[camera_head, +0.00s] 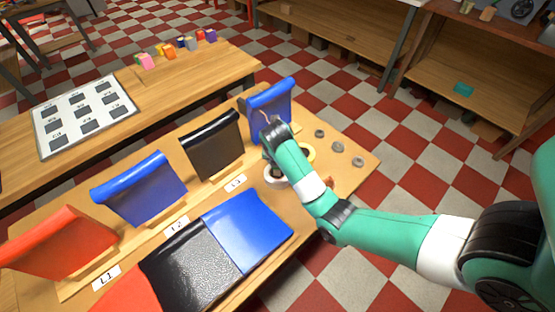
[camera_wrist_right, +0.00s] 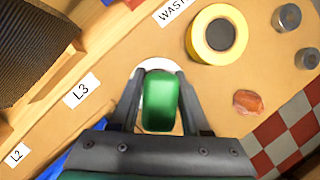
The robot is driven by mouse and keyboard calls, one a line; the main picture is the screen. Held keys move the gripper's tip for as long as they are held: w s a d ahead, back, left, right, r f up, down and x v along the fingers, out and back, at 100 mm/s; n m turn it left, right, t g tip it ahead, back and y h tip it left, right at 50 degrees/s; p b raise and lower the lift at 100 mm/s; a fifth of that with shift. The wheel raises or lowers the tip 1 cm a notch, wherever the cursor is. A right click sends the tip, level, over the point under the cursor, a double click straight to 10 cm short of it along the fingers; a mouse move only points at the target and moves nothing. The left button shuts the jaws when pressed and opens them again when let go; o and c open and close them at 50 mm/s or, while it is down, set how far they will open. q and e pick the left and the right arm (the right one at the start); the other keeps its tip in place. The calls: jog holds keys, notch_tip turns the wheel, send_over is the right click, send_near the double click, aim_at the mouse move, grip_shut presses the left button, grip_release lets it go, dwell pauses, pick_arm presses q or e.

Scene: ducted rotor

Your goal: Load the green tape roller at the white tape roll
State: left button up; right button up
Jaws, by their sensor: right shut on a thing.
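In the right wrist view, the green tape roller (camera_wrist_right: 160,104) is between the fingers of my right gripper (camera_wrist_right: 159,88), which is shut on it. The white tape roll (camera_wrist_right: 158,65) shows just beyond the roller's far end and is partly covered by it and the fingers. I cannot tell whether roller and roll touch. In the head view the white tape roll (camera_head: 274,181) lies on the table below my right wrist, partly hidden by the arm. The roller is not clearly seen there. My left gripper is not in view.
A yellow tape roll (camera_wrist_right: 191,38) lies close to the white one. Grey cylinders (camera_head: 338,146) and a reddish lump (camera_wrist_right: 248,102) lie near the table's right end. A blue draped stand (camera_head: 270,102) and a black one (camera_head: 213,150) stand behind. Blue (camera_head: 248,230) and black sheets lie in front.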

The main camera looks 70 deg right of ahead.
jog(key=shift+f+b, duration=0.5)
jog(key=shift+f, duration=0.05)
dwell(1.3)
notch_tip(320, 180, up, 7)
jog(key=p, duration=0.7)
jog(key=shift+r, duration=0.15)
